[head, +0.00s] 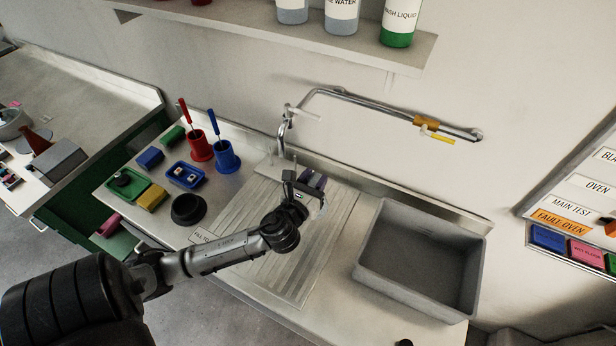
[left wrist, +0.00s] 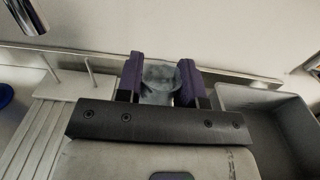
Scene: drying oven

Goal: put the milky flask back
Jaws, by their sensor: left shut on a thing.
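My left gripper (head: 314,182) is over the ribbed draining board, close to the tap. In the left wrist view its purple-padded fingers (left wrist: 161,80) are shut on a greyish, cloudy glass vessel (left wrist: 160,76), which looks like the milky flask. Only the part of the flask between the fingers shows there; its lower part is hidden by the gripper's dark bar. In the head view the flask is mostly hidden by the gripper, with a pale glassy edge beside the fingers. My right gripper is not in view.
A grey sink basin (head: 420,255) is right of the ribbed draining board (head: 335,235). A tap (head: 283,140) stands behind. Red (head: 200,147) and blue (head: 227,158) brush pots, small trays and a black ring (head: 188,209) are at left. A bottle shelf (head: 270,32) overhangs.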

